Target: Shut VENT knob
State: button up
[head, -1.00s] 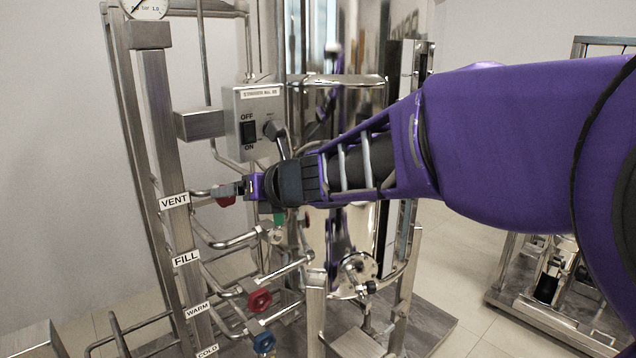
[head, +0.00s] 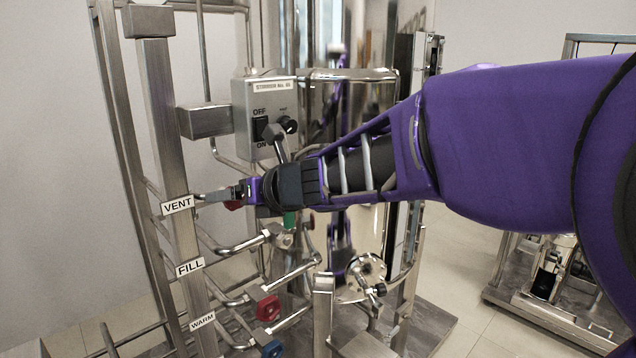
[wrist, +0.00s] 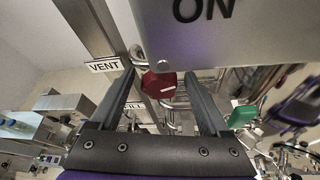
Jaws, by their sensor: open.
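The VENT knob (wrist: 158,84) is dark red and sits between and just beyond my fingertips in the wrist view. In the head view only a bit of the red knob (head: 233,205) shows, below my gripper; the rest is hidden behind it. The white VENT label (head: 178,205) is on the upright post left of the knob, and it also shows in the wrist view (wrist: 105,65). My gripper (head: 222,193) points left toward the post. In the wrist view my gripper (wrist: 158,82) is open, with a finger on either side of the knob. I cannot tell whether either finger touches it.
The grey switch box (head: 266,100) with OFF/ON hangs close above my gripper. A green handle (head: 290,220) is below my wrist. A red knob (head: 268,308) and a blue knob (head: 272,349) are lower down. Pipes run close around the fingers.

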jog(key=shift+a, duration=0.1)
dwell(0.3)
jog(key=shift+w, duration=0.1)
grip_shut()
